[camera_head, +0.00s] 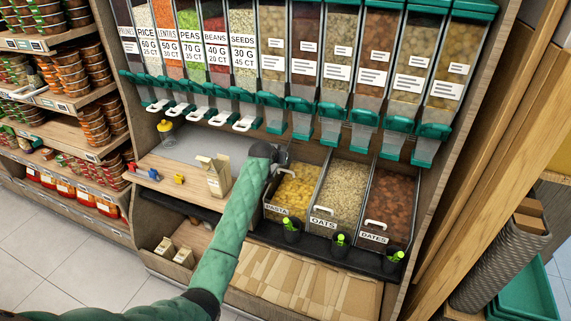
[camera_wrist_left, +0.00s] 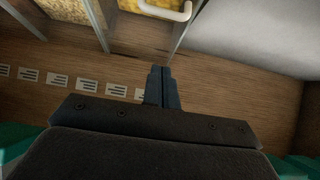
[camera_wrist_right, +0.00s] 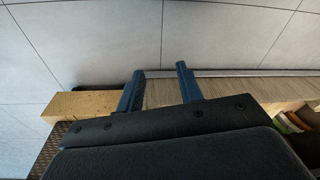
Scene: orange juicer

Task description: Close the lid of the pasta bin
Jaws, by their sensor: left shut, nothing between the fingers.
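The pasta bin (camera_head: 291,190) is the left one of three clear bins, with yellow pasta inside. Its front shows no white handle like those on its neighbours, though my left arm hides part of its left side. In the left wrist view a white handle (camera_wrist_left: 167,12) shows against yellow at the top edge, facing the wooden panel. The lid looks raised, but its clear sheet is hard to make out. My left gripper (camera_head: 282,157) is at the bin's back left; its fingers (camera_wrist_left: 160,74) are shut, empty and apart from the handle. My right gripper (camera_wrist_right: 158,84) is open and empty, away from the bins.
The oats bin (camera_head: 341,192) and dates bin (camera_head: 392,199) stand right of the pasta, handles at their fronts. Dispensers with green spouts (camera_head: 300,115) hang above. A carton (camera_head: 216,177) stands left of my arm. Small black scoop cups (camera_head: 292,230) line the front.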

